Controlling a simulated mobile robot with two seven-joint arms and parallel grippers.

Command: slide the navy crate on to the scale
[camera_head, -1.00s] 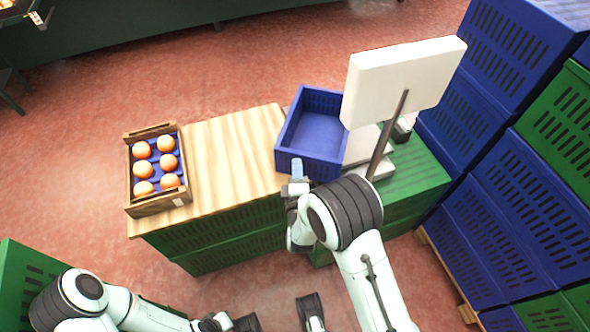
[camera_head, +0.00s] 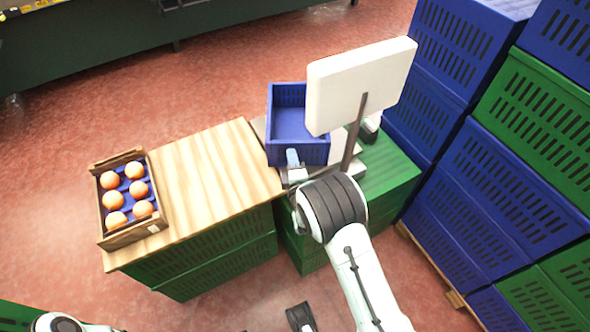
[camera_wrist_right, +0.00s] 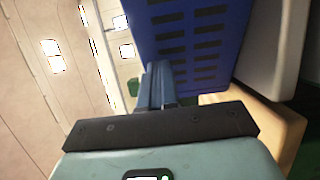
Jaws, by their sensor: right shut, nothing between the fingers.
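The navy crate (camera_head: 312,153) is open and looks empty. It sits over the pale scale platform (camera_head: 258,128), just right of the wooden board, and its near left corner is close to the board's edge. The scale's white display (camera_head: 362,82) stands on a pole and hides the crate's right side. In the right wrist view the blue fingers (camera_wrist_right: 158,82) are together beside the slotted crate wall (camera_wrist_right: 190,45).
A wooden box of oranges (camera_head: 130,235) stands at the left end of the wooden board (camera_head: 205,185); the board between is bare. Stacked blue and green crates (camera_head: 480,190) rise close on the right. Green crates (camera_head: 225,265) support the board.

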